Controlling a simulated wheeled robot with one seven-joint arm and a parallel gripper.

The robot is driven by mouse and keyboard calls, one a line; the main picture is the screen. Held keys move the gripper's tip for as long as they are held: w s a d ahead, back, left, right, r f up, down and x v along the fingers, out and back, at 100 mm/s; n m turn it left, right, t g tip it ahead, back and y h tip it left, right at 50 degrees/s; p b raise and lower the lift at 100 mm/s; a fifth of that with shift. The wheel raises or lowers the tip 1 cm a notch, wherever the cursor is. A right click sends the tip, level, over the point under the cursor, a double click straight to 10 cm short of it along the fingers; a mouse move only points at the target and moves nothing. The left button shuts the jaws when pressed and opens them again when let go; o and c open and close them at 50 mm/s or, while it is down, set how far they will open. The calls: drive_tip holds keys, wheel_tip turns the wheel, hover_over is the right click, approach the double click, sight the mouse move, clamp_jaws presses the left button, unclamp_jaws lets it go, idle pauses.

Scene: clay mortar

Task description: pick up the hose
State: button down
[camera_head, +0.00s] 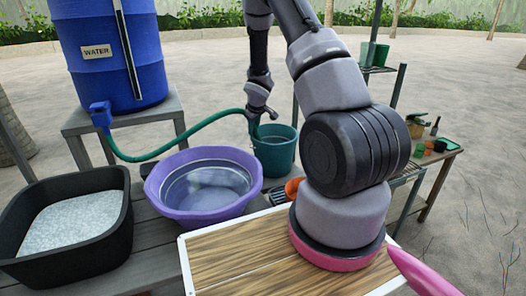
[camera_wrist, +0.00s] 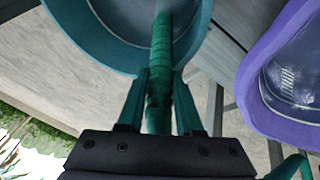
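The green hose (camera_head: 190,132) runs from the blue tap on the water barrel, sags, then rises to my gripper (camera_head: 258,112). Its end part points down over the teal bucket (camera_head: 275,152). In the wrist view the ribbed hose (camera_wrist: 160,60) passes between the two fingers of my gripper (camera_wrist: 161,80), which close on it from both sides. The bucket also shows beyond the fingers in the wrist view (camera_wrist: 92,38). Another stretch of hose shows at the lower right there. Whether the hose end touches the bucket is not clear.
The blue water barrel (camera_head: 108,55) stands on a stool at left. A purple basin (camera_head: 163,205) and a black tub (camera_head: 118,232) of pale grey material sit on the grey bench. A wooden board (camera_head: 235,262) is in front. A shelf and side table (camera_head: 445,152) stand right.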

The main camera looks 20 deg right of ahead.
wheel_tip(320, 180, up, 10)
drive_tip(key=shift+f, duration=0.1)
drive_tip(key=a+r, duration=0.3)
drive_tip(key=r, duration=0.6)
drive_tip(key=shift+w+r, duration=0.3)
drive_tip(key=shift+r, duration=0.05)
drive_tip(key=shift+a, duration=0.15)
idle(1.0)
